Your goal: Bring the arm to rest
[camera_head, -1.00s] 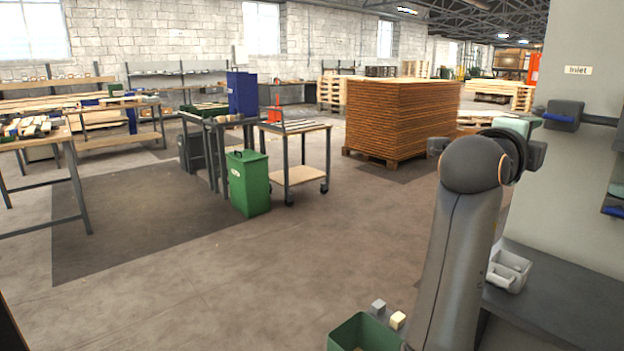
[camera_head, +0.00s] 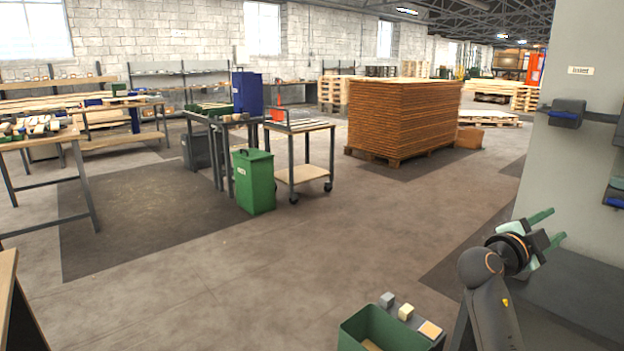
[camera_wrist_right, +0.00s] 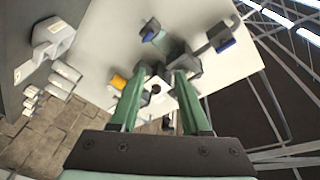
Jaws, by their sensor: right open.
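My right arm shows at the lower right of the head view, with its wrist bent up. My right gripper (camera_head: 553,227) has two green fingers spread apart, with nothing between them. It is in the air above a dark tabletop (camera_head: 575,290) and in front of a pale panel (camera_head: 570,150). In the right wrist view the open fingers (camera_wrist_right: 160,75) reach toward a pale surface with dark fittings on it. My left gripper is not in view.
A green bin (camera_head: 362,325) stands at the bottom, with small blocks (camera_head: 406,312) beside it. Dark holders with blue parts (camera_head: 566,114) are on the panel. A lidded green bin (camera_head: 254,182), a wheeled cart (camera_head: 302,174) and a brown stack (camera_head: 402,118) stand further off. Open floor lies in the middle.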

